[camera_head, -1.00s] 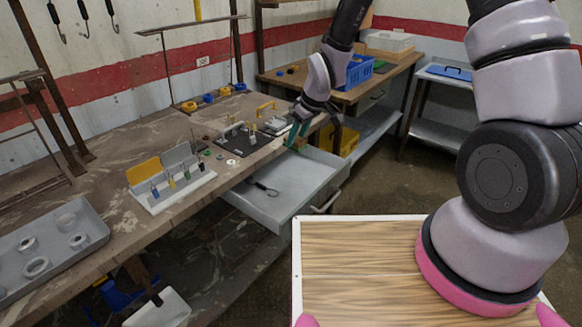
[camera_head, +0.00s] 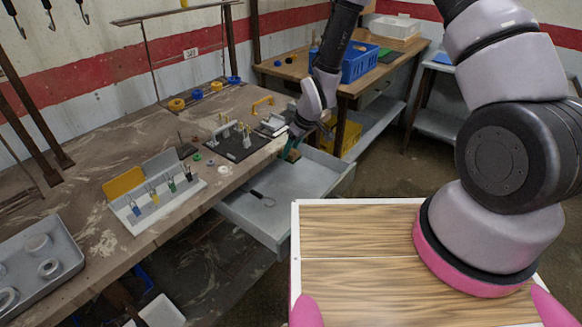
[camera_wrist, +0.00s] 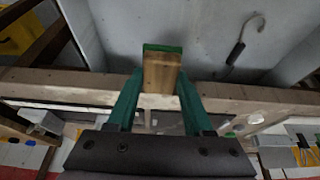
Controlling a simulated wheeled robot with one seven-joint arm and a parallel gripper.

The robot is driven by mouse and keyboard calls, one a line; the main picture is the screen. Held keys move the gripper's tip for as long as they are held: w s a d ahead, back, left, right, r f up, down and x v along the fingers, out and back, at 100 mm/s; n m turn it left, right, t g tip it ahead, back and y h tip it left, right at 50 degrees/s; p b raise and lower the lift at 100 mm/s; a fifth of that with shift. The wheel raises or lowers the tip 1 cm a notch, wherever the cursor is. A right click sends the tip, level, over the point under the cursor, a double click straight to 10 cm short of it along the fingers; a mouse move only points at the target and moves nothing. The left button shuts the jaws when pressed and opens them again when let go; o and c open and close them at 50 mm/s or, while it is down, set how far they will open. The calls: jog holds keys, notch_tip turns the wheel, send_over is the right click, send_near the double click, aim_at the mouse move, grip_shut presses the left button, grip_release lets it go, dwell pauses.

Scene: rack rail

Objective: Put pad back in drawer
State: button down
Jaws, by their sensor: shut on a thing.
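The pad (camera_wrist: 161,72) is a small wooden block with a green face at one end. In the wrist view it sits between the two green fingers of my gripper (camera_wrist: 158,88), which is shut on it. In the head view my gripper (camera_head: 293,146) is at the bench's front edge, by the far back part of the open drawer (camera_head: 300,182). The pad is small and mostly hidden there. The grey drawer also shows in the wrist view (camera_wrist: 205,30), beyond the pad. I cannot tell whether the pad touches the drawer.
A hooked tool with a dark handle (camera_head: 262,198) lies in the drawer, clear of the pad. The bench (camera_head: 105,240) holds a key rack (camera_head: 158,197), a black board (camera_head: 238,145) and a grey tray (camera_head: 40,285). A yellow bin (camera_head: 348,137) stands behind the drawer.

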notch_tip(320, 180, down, 7)
jog(key=shift+f, duration=0.15)
dwell(0.4)
jog(key=shift+c, duration=1.5)
grip_release()
jog(key=shift+f, duration=0.1)
